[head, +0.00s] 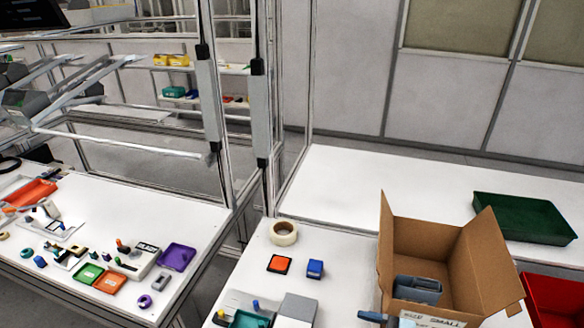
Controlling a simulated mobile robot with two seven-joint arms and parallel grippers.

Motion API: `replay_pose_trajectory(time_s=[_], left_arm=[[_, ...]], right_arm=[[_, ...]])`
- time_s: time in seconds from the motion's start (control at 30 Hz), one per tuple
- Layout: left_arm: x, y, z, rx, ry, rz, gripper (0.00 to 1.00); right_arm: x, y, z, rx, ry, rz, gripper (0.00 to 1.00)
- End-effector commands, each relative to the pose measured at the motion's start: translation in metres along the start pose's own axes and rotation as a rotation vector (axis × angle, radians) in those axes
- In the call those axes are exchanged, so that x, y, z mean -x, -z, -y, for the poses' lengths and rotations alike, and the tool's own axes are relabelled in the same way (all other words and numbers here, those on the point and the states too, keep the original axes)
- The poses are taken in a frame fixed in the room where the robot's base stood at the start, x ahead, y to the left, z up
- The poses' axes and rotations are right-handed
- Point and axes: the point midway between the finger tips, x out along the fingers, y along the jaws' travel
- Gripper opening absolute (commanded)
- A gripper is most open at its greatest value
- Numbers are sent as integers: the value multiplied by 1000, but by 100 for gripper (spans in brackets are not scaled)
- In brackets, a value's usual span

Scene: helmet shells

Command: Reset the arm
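Neither of my grippers shows in the head view, and I cannot make out either arm. An open cardboard box (430,250) stands on the right white table (335,185) with its flaps up. A dark grey-blue object (418,289) lies inside it; its exact kind is hard to tell. A small blue-grey piece (372,316) shows at the box's lower left, cut off by the bottom edge.
A tape roll (284,232), an orange-black pad (279,264) and a blue block (315,268) lie left of the box. A green tray (522,217) and red bin (555,300) are right. The left table (110,195) is cluttered. Metal posts (262,100) stand between the tables.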

Motion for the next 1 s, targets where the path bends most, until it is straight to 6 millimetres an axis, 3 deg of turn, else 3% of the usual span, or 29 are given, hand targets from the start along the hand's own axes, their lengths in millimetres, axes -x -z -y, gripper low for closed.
replay_pose_trajectory(time_s=[0.13,0.23,0.33,0.5,0.6,0.73,1.0], left_arm=[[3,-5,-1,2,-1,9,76],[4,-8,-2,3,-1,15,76],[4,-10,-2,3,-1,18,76],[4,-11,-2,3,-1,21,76],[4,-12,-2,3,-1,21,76],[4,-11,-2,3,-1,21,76],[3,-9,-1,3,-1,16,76]], right_arm=[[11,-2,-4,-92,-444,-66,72],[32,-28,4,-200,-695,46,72],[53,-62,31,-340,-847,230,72],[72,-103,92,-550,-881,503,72],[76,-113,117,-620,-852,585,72],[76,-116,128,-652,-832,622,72],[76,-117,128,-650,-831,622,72]])
